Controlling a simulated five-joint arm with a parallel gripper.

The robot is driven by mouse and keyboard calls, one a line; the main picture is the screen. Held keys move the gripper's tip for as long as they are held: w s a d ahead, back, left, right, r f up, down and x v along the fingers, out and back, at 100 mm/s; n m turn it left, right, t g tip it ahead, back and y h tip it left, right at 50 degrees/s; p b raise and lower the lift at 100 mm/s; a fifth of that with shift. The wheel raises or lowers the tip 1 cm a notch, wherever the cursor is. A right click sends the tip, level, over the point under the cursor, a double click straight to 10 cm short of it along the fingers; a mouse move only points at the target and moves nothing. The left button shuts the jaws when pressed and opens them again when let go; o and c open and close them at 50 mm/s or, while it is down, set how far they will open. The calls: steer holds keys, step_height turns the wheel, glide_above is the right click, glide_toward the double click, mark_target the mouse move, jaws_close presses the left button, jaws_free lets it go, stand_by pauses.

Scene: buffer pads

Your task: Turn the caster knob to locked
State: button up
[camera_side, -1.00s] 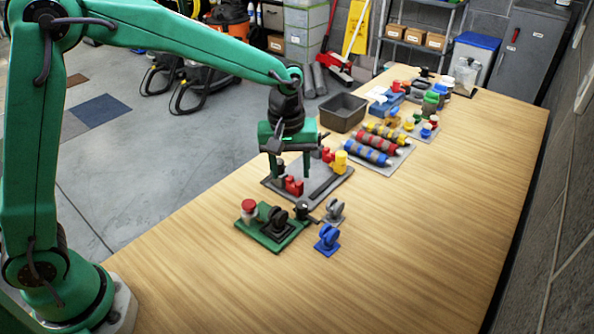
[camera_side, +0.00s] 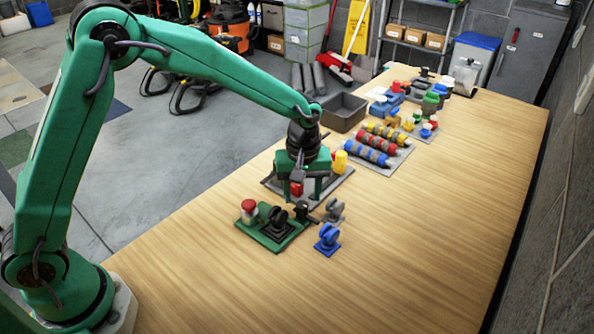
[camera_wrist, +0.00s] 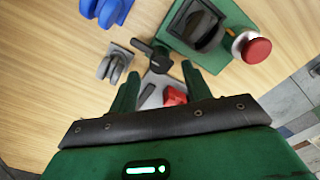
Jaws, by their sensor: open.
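A black knob with a short lever (camera_side: 306,212) stands at the right edge of the green base plate (camera_side: 268,242). The knob also shows in the wrist view (camera_wrist: 160,60). A black caster (camera_side: 278,221) and a red mushroom button (camera_side: 249,206) are on the same green plate. My gripper (camera_side: 303,194) is open and empty, pointing down just behind the knob. In the wrist view my gripper's two fingers (camera_wrist: 160,72) are spread, with the knob just beyond the gap between their tips. I cannot tell its lock marking.
A grey caster (camera_side: 334,211) and a blue caster (camera_side: 327,240) stand close on the knob's right. Behind the gripper is a grey pad (camera_side: 335,181) with red and yellow parts. Striped rollers (camera_side: 367,152) lie farther back. The front and right tabletop is clear.

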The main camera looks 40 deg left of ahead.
mark_target(302, 204)
steer(key=shift+f, duration=2.25)
steer(key=c, duration=1)
